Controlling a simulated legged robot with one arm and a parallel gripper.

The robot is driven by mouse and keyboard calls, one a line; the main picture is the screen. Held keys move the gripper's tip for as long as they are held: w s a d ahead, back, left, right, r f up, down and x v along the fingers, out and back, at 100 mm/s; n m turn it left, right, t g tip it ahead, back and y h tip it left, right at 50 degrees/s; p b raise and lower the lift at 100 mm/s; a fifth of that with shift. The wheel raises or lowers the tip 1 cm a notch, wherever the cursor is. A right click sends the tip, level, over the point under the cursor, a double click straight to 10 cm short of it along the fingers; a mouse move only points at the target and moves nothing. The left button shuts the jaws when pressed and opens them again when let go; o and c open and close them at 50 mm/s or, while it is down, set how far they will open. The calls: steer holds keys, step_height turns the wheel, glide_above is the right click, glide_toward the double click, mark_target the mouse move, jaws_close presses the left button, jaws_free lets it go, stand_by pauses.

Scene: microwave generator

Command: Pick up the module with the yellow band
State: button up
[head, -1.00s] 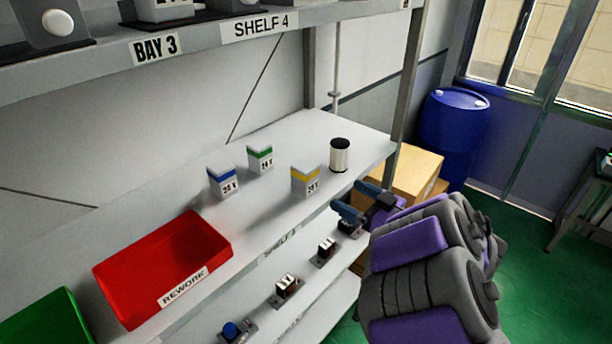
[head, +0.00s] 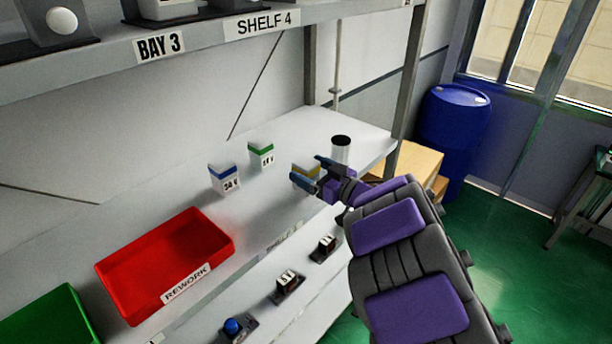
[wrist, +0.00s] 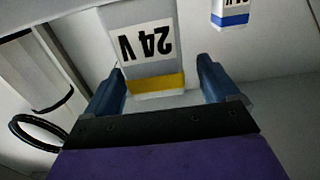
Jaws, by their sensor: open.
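The module with the yellow band (head: 305,170) stands on the white shelf and is partly hidden behind my gripper in the head view. In the wrist view this module (wrist: 152,45) appears upside down, with a "24 V" label and its yellow band between the fingers, nearer the left one. My gripper (head: 316,176) is open, with blue fingertips at the module. In the wrist view the fingertips (wrist: 160,85) are apart, one on each side of the module. I cannot tell whether either touches it.
A blue-banded module (head: 224,179) and a green-banded module (head: 261,154) stand to the left. A dark-topped white cylinder (head: 341,150) stands just behind on the right. A red REWORK bin (head: 170,270) sits at front left. A shelf edge (head: 290,28) runs overhead.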

mark_target(300, 159)
steer(key=x, duration=0.4)
steer(key=shift+w+d+r, duration=0.1)
steer(key=shift+w, duration=0.15)
steer(key=c, duration=1.2)
steer(key=shift+r, duration=0.15)
